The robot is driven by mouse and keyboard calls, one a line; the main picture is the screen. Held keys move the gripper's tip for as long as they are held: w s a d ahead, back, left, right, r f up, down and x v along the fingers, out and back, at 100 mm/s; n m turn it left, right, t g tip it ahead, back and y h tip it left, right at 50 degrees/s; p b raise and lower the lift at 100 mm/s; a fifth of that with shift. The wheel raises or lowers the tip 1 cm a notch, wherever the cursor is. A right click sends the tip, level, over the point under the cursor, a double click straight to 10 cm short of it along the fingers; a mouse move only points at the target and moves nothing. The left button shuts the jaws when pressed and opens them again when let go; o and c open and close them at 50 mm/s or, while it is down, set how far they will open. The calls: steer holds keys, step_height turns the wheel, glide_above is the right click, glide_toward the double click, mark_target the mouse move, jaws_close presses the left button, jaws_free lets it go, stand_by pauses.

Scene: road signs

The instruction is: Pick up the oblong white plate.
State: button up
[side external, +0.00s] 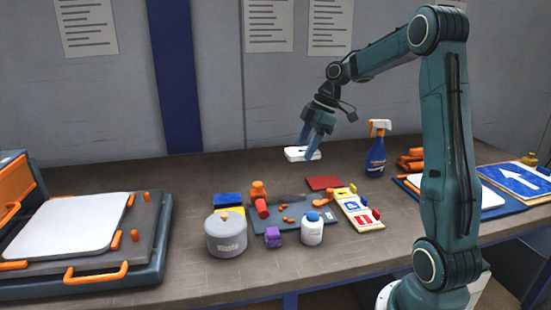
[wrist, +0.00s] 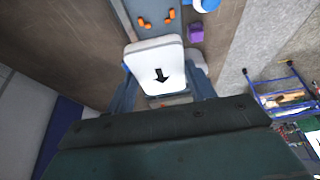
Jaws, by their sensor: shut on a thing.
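The oblong white plate (side external: 302,154) is held in my gripper (side external: 311,150) above the back part of the table in the side view. In the wrist view the white plate (wrist: 155,62) has rounded corners and a black arrow on its face. My gripper's blue fingers (wrist: 163,90) stand on both sides of the plate and are shut on it. In the side view the plate appears roughly level and clear of the table. The arrow is hard to make out there.
Below lie a grey mat (side external: 294,217) with small orange pieces, a red plate (side external: 323,183), a sign board (side external: 357,210), a grey tin (side external: 226,234), a purple block (side external: 273,237) and a white bottle (side external: 312,229). A blue spray bottle (side external: 377,149) stands right of the gripper. An orange-handled press (side external: 75,235) fills the left.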

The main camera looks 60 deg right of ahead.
steer(key=shift+r, duration=0.5)
stand_by(0.3)
